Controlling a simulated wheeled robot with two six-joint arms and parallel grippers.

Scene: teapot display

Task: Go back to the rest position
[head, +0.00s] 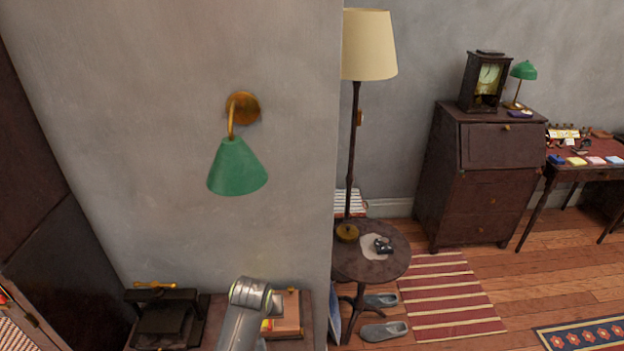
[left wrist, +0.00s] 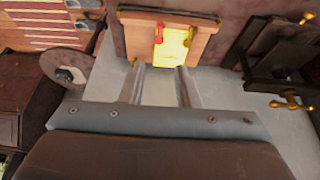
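My left gripper (left wrist: 160,88) shows in the left wrist view with its two fingers apart and nothing between them. Beyond the fingertips is a wooden box or tray (left wrist: 200,42) with a yellow piece and a small red piece on it. In the head view my left arm (head: 243,318) rises at the bottom middle, in front of a low dark cabinet top; its fingers cannot be made out there. My right gripper is in neither view.
A black device with a brass handle (head: 165,312) stands left of my arm. A green wall lamp (head: 238,168) hangs above. A round table (head: 348,265) with a floor lamp (head: 369,45) stands right, past the wall corner. Slippers (head: 384,332) and a striped rug (head: 450,300) lie on the floor.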

